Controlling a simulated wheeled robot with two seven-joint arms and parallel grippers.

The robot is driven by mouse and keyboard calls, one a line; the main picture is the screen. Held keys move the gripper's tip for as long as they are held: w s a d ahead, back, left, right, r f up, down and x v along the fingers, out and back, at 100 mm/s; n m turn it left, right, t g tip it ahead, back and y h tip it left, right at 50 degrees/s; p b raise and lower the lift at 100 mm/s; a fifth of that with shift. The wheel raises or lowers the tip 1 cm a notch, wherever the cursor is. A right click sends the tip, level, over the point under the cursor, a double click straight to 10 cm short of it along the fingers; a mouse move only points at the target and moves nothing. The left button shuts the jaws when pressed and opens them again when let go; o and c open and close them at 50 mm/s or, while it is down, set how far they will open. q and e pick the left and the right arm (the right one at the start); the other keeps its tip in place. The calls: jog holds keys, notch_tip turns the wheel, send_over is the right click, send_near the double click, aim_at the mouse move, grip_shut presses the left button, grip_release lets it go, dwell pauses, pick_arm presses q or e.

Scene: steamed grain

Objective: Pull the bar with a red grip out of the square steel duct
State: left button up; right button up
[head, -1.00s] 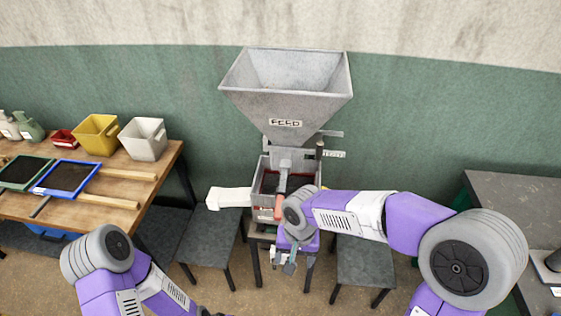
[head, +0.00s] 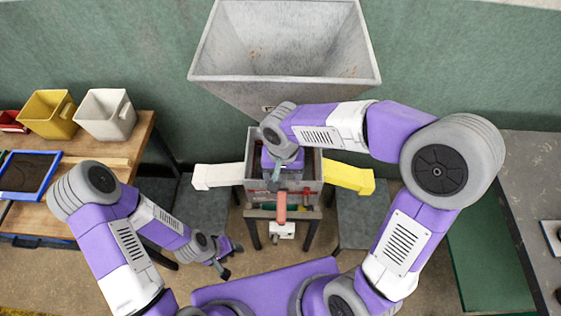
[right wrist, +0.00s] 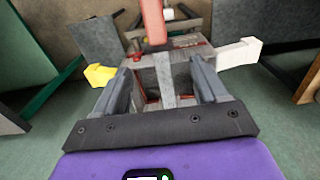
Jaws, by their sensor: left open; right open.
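The square steel duct (head: 250,160) stands below the hopper in the head view, and it also shows in the right wrist view (right wrist: 140,78). The red grip (head: 281,207) sticks out at its near side. In the right wrist view the red grip (right wrist: 153,22) is at the top, and a flat grey bar (right wrist: 165,75) runs from it toward my palm. My right gripper (right wrist: 166,78) is open above the duct, with one finger on each side of the bar and visible gaps. In the head view my right arm partly hides the duct. My left gripper (head: 228,256) is open and empty, low at the left.
A large grey hopper (head: 285,85) rises behind the duct. A white chute (head: 217,176) projects left and a yellow chute (head: 348,178) right. A wooden table (head: 105,155) with bins stands left, a grey bench (head: 535,170) right. Floor is open in front.

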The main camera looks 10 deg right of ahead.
aim_at(282, 188)
jog(key=shift+w+f, duration=0.1)
jog(key=shift+f, duration=2.55)
grip_shut()
jog(key=shift+s+a+b, duration=0.15)
jog(key=shift+s+b, duration=0.25)
jog(key=shift+b, duration=0.1)
jog(key=shift+s+a+b, duration=0.3)
jog(key=shift+s+b, duration=0.05)
jog(key=shift+s, duration=0.65)
jog(key=shift+s+a+b, duration=0.25)
jog(key=shift+s+b, duration=0.1)
jog(key=shift+s, duration=0.65)
jog(key=shift+s+a+b, duration=0.2)
jog(key=shift+s+a, duration=0.05)
jog(key=shift+s, duration=0.55)
jog(key=shift+s+a+b, duration=0.15)
jog(key=shift+s+a, duration=0.05)
jog(key=shift+s, duration=0.55)
jog(key=shift+s+a+b, duration=0.2)
jog(key=shift+s+a, duration=0.05)
jog(key=shift+s, duration=0.55)
jog(key=shift+s+a+b, duration=0.25)
jog(key=shift+s+a, duration=0.05)
jog(key=shift+s, duration=0.7)
jog(key=shift+s+a+b, duration=0.2)
jog(key=shift+s+a, duration=0.05)
jog(key=shift+s, duration=0.7)
